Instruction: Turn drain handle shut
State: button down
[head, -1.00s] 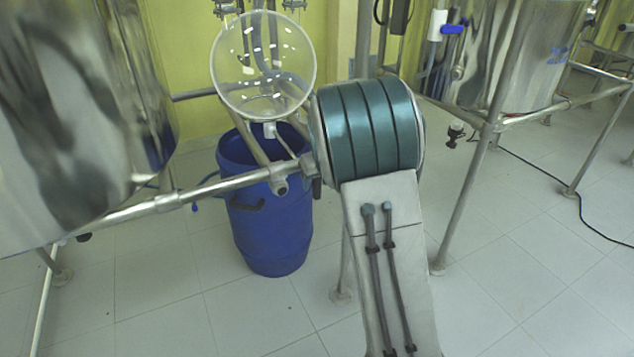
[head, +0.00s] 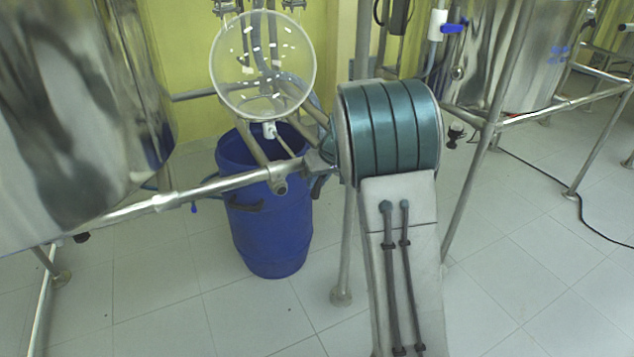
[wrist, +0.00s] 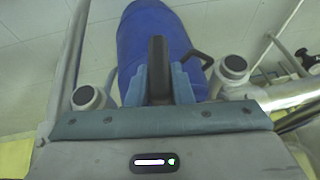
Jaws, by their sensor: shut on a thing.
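The round glass reactor vessel (head: 263,65) hangs at the upper middle of the head view, with a white drain valve (head: 269,130) at its bottom. In the wrist view, a dark upright bar, seemingly the drain handle (wrist: 158,50), stands between the two blue fingers of my gripper (wrist: 160,75). The fingers are closed on it from both sides. In the head view, my gripper (head: 319,170) is right of and below the valve, partly hidden by my teal-banded wrist. The contact between fingers and handle is hidden there.
A blue barrel (head: 268,225) stands on the floor under the vessel; it also shows in the wrist view (wrist: 150,30). A metal frame rail (head: 215,188) runs close by my gripper. Steel tanks stand left (head: 75,110) and right (head: 510,55). Tiled floor is open in front.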

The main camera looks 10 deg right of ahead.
jog(key=y, duration=0.1)
jog(key=y+b, duration=0.1)
jog(key=d+y, duration=0.1)
jog(key=shift+w+f+m+g+b, duration=0.1)
jog(key=shift+f+m+g+b, duration=0.2)
jog(key=shift+m, duration=0.1)
jog(key=y, duration=0.2)
jog(key=shift+d+m+y, duration=0.1)
jog(key=shift+m+y, duration=0.2)
jog(key=y, duration=0.3)
jog(key=m+y, duration=0.1)
jog(key=y, duration=0.1)
jog(key=shift+w+d+f+g, duration=0.1)
jog(key=shift+d+f+g, duration=0.1)
jog(key=shift+f+g, duration=0.2)
jog(key=c, duration=1.3)
grip_release()
jog(key=p+v, duration=0.1)
jog(key=v, duration=0.6)
jog(key=p+v, duration=0.1)
jog(key=v, duration=0.5)
jog(key=shift+d+f+p, duration=0.1)
jog(key=shift+d+p, duration=0.25)
jog(key=shift+d, duration=0.1)
